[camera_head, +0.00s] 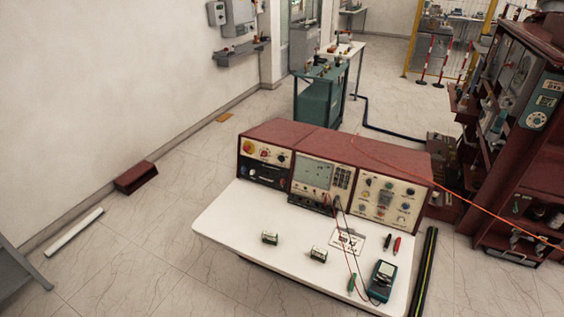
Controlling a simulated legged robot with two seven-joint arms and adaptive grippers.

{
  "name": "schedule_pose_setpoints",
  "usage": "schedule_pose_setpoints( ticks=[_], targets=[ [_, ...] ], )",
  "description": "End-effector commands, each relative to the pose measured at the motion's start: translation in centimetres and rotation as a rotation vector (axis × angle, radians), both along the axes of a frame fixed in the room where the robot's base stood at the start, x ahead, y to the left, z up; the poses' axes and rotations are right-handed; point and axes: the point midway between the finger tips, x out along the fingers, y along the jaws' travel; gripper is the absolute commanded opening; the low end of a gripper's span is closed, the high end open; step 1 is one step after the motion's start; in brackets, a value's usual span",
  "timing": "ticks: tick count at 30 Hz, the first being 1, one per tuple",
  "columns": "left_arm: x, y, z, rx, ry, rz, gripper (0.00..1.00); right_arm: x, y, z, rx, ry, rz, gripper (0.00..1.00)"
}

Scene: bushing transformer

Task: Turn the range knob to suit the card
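A white card (346,241) with dark markings lies on the white worktop (225,222); its print is too small to read. A teal and black handheld meter (382,281) lies near the worktop's front right; its dial is too small to make out. A dark red console (330,143) stands along the back of the worktop. Its right panel (386,200) carries several small knobs and its left panel (265,153) more. I cannot tell which knob is the range knob or where it points. Neither of my grippers is in view.
A dark red rack (520,130) stands right. Floor left is mostly clear.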

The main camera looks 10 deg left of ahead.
Motion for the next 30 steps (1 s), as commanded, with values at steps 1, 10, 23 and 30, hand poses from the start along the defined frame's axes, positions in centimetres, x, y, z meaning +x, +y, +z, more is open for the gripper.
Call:
schedule_pose_setpoints(
  ticks=[1,10,23,30],
  targets=[
    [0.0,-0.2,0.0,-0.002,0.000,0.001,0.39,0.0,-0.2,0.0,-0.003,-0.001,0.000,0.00],
    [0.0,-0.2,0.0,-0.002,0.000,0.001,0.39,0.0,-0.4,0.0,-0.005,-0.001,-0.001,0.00],
    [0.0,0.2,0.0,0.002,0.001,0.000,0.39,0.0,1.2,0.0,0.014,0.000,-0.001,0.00],
    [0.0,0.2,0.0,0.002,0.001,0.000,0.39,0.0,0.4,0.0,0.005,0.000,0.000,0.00]
  ],
)
